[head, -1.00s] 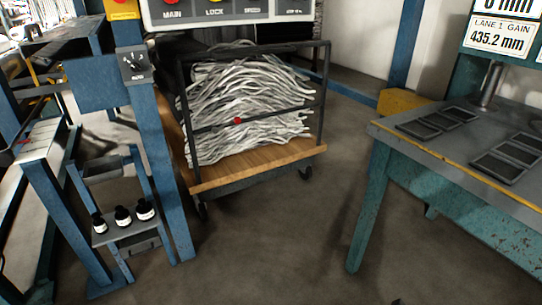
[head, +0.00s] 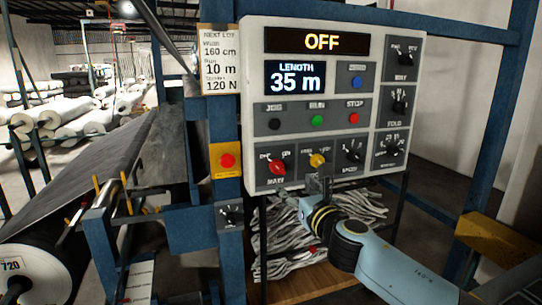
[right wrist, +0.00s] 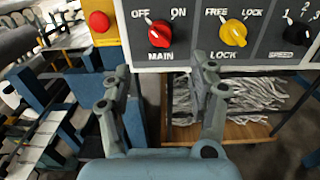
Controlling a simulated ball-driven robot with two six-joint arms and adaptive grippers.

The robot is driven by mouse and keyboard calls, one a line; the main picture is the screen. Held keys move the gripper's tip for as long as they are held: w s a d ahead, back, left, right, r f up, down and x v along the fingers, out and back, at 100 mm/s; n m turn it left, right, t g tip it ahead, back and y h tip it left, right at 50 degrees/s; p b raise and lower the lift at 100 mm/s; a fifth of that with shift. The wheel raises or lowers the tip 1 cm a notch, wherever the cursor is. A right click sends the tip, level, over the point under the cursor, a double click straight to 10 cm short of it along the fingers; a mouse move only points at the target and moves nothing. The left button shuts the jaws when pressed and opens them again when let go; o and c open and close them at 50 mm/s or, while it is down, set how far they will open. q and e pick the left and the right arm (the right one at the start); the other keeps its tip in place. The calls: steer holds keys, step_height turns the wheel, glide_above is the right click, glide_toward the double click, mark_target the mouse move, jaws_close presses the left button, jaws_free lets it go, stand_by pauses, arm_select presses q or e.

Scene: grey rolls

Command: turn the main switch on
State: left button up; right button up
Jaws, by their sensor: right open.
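The main switch is a red knob (head: 277,167) at the lower left of the white control panel (head: 250,120). In the right wrist view the red knob (right wrist: 159,34) sits above the word MAIN, between OFF on its left and ON on its right. Its grip seems to point up-left, toward OFF. The panel's top display (head: 321,41) reads OFF. My right gripper (head: 301,188) is just below the panel's lower edge; in the right wrist view its spread fingers (right wrist: 160,72) are empty, below the knob and apart from it. My left gripper is out of view.
A yellow LOCK knob (head: 317,160) and a black SPEED knob (head: 352,151) are right of the main switch. A red button on a yellow box (head: 227,160) is on the blue post to the left. A cart with pale strips (head: 280,240) stands below the panel.

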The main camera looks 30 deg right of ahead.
mark_target(280, 170)
steer(key=b+x, duration=0.1)
steer(key=x, duration=0.9)
steer(key=shift+r+b, duration=0.1)
steer(key=shift+b, duration=0.3)
steer(key=shift+w, duration=0.45)
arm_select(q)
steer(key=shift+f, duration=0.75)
arm_select(e)
steer(key=shift+r, duration=0.1)
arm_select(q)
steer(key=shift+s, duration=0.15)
arm_select(e)
steer(key=shift+c, duration=0.2)
steer(key=shift+c, duration=1)
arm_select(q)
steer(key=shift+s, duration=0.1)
arm_select(e)
steer(key=c, duration=0.9)
